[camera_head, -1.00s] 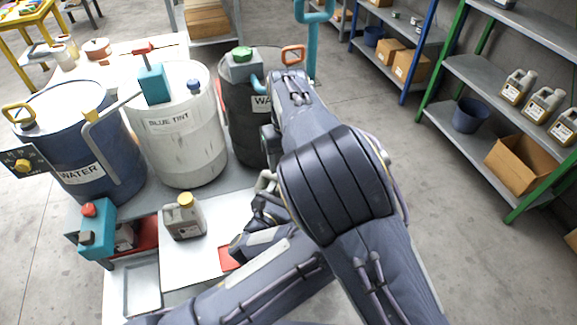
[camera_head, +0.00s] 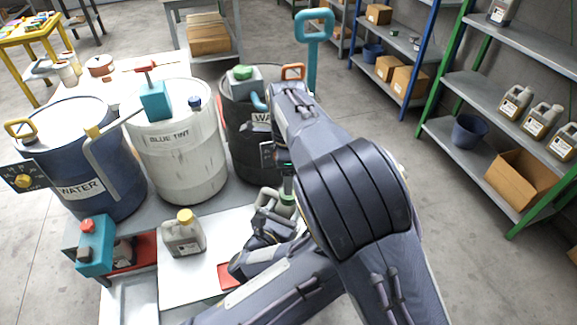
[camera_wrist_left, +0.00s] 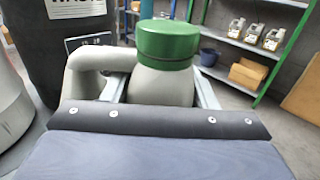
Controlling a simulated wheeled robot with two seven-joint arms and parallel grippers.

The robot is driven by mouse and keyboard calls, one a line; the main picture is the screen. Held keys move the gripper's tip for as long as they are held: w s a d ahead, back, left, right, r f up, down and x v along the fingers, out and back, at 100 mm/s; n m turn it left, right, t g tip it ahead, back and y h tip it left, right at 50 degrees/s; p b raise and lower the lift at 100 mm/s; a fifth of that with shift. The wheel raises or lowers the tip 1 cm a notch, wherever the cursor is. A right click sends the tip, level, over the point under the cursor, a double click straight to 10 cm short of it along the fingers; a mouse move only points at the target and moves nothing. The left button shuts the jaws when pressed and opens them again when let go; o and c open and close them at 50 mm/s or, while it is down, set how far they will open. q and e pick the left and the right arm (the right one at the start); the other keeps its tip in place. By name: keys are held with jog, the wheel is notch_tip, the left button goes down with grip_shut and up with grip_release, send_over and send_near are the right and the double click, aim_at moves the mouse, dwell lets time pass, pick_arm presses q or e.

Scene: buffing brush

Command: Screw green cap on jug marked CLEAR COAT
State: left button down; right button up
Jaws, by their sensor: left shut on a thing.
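A grey jug (camera_head: 268,197) stands at the worktable's right side in the head view, partly hidden by my arms. Its neck and handle (camera_wrist_left: 85,75) show in the left wrist view. A green cap (camera_wrist_left: 168,42) sits on the neck; it also shows in the head view (camera_head: 287,199). My left gripper (camera_wrist_left: 160,92) is shut on the jug, with a finger on each side below the cap. My right gripper (camera_head: 287,183) points down just above the cap. Its fingers are too small and covered to read, and contact is unclear. No CLEAR COAT label is visible.
A grey jug with a yellow cap (camera_head: 184,234) stands on the white tabletop (camera_head: 195,280). Drums marked WATER (camera_head: 80,160) and BLUE TINT (camera_head: 180,155) and a dark drum (camera_head: 240,120) stand behind. A red pad (camera_head: 231,275) lies near my left arm. Shelves stand right.

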jog(key=n, duration=0.5)
jog(key=shift+r, duration=0.2)
jog(key=n, duration=0.3)
jog(key=shift+r, duration=0.15)
jog(key=n, duration=0.5)
jog(key=shift+r, duration=0.2)
jog(key=n, duration=0.7)
jog(key=shift+r, duration=0.3)
jog(key=n, duration=0.6)
jog(key=shift+r, duration=0.25)
send_over(278, 210)
jog(key=w+d, duration=0.3)
jog(key=shift+s+a+f, duration=0.1)
jog(key=shift+s+f, duration=0.05)
jog(key=shift+f, duration=1.85)
jog(key=shift+s+a+f, duration=0.1)
jog(key=shift+f, duration=1.9)
